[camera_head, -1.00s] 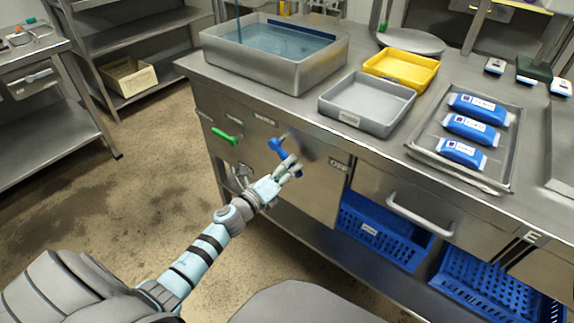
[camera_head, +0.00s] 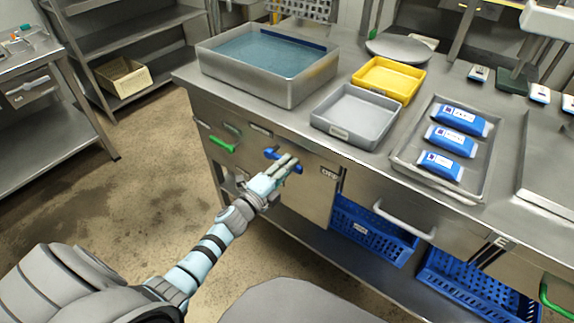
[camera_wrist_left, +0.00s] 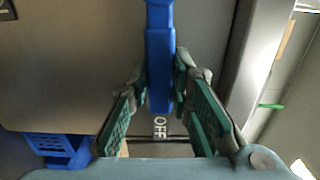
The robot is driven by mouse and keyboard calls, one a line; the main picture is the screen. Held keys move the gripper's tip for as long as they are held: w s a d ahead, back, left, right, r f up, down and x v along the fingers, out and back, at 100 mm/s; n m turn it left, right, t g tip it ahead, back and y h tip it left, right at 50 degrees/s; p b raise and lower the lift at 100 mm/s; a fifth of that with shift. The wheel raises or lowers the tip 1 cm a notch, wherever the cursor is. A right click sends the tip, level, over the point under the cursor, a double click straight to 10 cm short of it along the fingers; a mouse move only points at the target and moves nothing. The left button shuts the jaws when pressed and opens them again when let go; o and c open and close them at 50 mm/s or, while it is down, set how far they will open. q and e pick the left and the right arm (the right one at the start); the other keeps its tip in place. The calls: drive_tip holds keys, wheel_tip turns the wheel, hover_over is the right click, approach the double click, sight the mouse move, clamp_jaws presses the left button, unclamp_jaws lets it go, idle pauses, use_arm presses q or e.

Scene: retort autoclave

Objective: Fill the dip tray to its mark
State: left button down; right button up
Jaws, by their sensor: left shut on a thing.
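The steel dip tray (camera_head: 290,88) stands at the back left of the counter with water (camera_head: 262,52) in it. A dark blue stripe (camera_head: 297,37) runs along its far inner wall, just above the water. No stream falls into the tray. My left gripper (camera_head: 291,164) is shut on the blue valve lever (camera_head: 272,153) on the counter's front panel. The lever lies nearly level, its end towards the OFF label (camera_head: 329,173). My right gripper is out of view.
A green lever (camera_head: 222,144) sits left of the blue one. A grey tray (camera_head: 340,134), a yellow tray (camera_head: 405,91) and a steel tray (camera_head: 402,158) with blue packs stand on the counter. Blue crates (camera_head: 365,243) and a drawer handle (camera_head: 404,220) are below.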

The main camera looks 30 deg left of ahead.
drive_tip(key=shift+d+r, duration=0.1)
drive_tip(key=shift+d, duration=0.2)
use_arm(q)
drive_tip(key=c, duration=1.4)
unclamp_jaws()
drive_tip(key=shift+c, duration=0.2)
drive_tip(key=shift+s, duration=0.1)
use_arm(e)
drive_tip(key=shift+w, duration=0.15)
use_arm(q)
drive_tip(key=s+a, duration=0.1)
drive_tip(key=s, duration=1)
drive_tip(key=shift+s+a, duration=0.35)
drive_tip(key=shift+s, duration=0.05)
